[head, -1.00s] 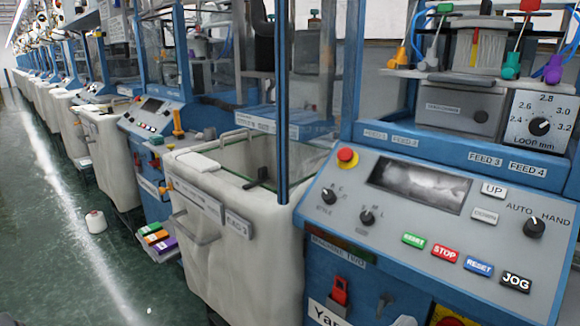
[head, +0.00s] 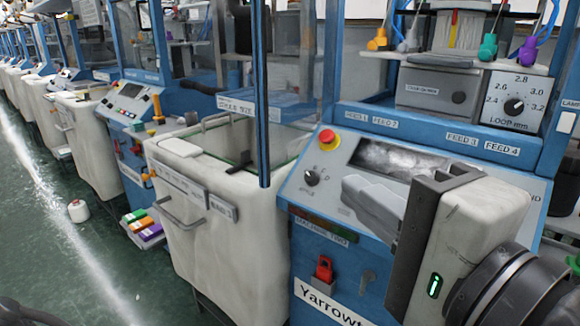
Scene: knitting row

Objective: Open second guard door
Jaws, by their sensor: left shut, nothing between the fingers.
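A clear guard panel (head: 290,75) with a slim blue upright post (head: 262,95) stands left of the nearest machine's panel, its foot over the white bin. I cannot tell how far this guard is ajar. A small black part (head: 240,160) lies at the bin's rim, by the panel's green lower edge. My left gripper (head: 358,200) reaches in from the lower right, fingers pointing left, shut and empty. It is in front of the control panel (head: 300,200), right of the post and apart from it. It hides most of the panel's buttons. My right gripper is not in view.
A white bin (head: 215,245) with a grey side handle stands left of the machine. A red stop button (head: 327,138) and a red switch (head: 323,268) are near my gripper. A yarn cone (head: 78,211) lies on the green floor, which is open at the left.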

